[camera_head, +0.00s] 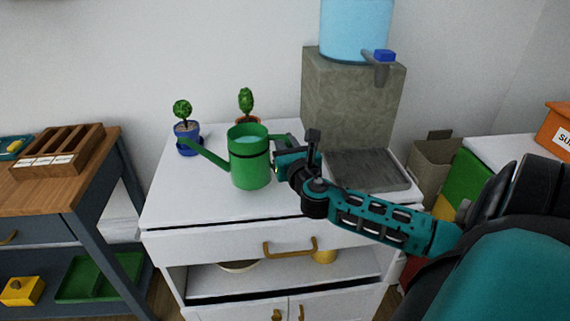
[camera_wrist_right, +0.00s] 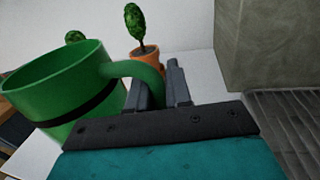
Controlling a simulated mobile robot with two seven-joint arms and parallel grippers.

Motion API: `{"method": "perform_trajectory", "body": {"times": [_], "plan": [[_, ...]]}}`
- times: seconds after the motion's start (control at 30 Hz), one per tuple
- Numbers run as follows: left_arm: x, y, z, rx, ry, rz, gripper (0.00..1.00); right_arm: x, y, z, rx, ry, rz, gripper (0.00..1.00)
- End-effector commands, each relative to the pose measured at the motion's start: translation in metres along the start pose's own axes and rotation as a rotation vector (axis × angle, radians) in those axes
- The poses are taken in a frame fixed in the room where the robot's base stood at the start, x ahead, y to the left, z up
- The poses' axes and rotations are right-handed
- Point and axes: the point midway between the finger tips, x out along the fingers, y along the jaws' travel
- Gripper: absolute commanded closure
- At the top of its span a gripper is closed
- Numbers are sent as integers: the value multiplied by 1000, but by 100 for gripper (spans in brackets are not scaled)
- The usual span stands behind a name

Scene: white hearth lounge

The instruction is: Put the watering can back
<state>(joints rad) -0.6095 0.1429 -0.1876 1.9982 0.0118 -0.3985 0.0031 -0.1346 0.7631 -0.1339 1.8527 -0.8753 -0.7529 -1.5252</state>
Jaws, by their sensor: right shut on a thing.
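The green watering can (camera_head: 250,170) with a dark band is upright at the white cabinet top (camera_head: 200,206), its spout toward the left. I cannot tell for sure whether its base touches the top. My right gripper (camera_head: 286,150) comes from the right and is shut on the can's handle. In the right wrist view the can (camera_wrist_right: 62,88) is at the left, and the fingers of my right gripper (camera_wrist_right: 158,88) are at its handle (camera_wrist_right: 142,72). My left gripper is not in view.
A plant in a blue pot (camera_head: 188,139) stands behind the spout, and one in an orange pot (camera_head: 247,119) behind the can. A stone water dispenser (camera_head: 350,105) with a grey tray (camera_head: 367,170) stands to the right. The cabinet's front left is clear.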

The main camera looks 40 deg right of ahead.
Motion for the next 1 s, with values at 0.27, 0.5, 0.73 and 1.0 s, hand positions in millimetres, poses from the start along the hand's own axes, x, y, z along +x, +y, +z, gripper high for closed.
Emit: {"method": "perform_trajectory", "body": {"times": [0.27, 0.5, 0.73, 1.0], "plan": [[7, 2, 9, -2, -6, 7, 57, 0, 0, -29, 5, -5, 0, 100], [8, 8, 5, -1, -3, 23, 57, 1, 0, -42, 6, -8, 1, 100], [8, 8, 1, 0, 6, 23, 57, 1, 0, -42, 6, -7, 1, 100], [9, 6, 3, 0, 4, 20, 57, 0, 0, -47, 1, -1, 1, 64]]}}
